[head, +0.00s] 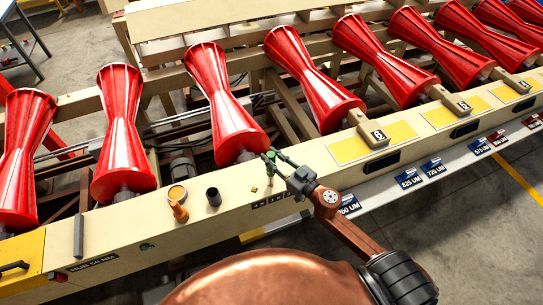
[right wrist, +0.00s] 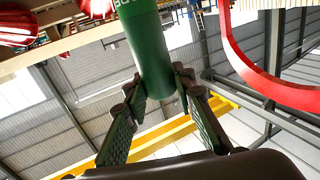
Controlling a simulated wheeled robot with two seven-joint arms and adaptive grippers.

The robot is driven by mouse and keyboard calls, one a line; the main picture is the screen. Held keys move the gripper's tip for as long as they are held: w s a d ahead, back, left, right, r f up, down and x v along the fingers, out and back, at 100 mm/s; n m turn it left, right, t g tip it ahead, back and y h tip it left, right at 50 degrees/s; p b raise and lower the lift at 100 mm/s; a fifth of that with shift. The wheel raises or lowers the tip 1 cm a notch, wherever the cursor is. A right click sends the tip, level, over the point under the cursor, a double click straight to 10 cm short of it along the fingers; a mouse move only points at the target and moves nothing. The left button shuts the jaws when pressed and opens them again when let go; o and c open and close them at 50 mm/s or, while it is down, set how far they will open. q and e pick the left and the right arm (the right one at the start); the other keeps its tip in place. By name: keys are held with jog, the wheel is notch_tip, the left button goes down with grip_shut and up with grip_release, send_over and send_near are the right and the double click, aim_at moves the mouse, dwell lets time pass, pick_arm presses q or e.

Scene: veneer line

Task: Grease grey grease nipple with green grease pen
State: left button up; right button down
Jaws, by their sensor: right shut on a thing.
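My right gripper (head: 279,167) reaches in from the lower right, over the front edge of the cream beam. In the right wrist view its two fingers (right wrist: 160,92) are closed on the end of the green grease pen (right wrist: 149,45). The pen is a thick green cylinder with pale lettering, extending away from the fingers. In the head view the gripper mostly hides the pen. I cannot make out the grey grease nipple clearly. A small yellow diamond mark (head: 254,190) lies on the beam, left of and below the gripper. My left gripper is not in view.
Red flared rollers (head: 224,105) line the far side of the cream beam (head: 300,185). A dark cup (head: 213,197), an orange-brown object (head: 179,212) and a yellow-topped can (head: 177,192) stand on the beam to the left. Yellow plates (head: 360,143) lie to the right.

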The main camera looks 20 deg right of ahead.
jog(key=shift+f+b, duration=0.9)
jog(key=shift+f, duration=0.25)
dwell(0.8)
jog(key=shift+r+p, duration=0.5)
jog(key=shift+p, duration=0.15)
dwell(0.4)
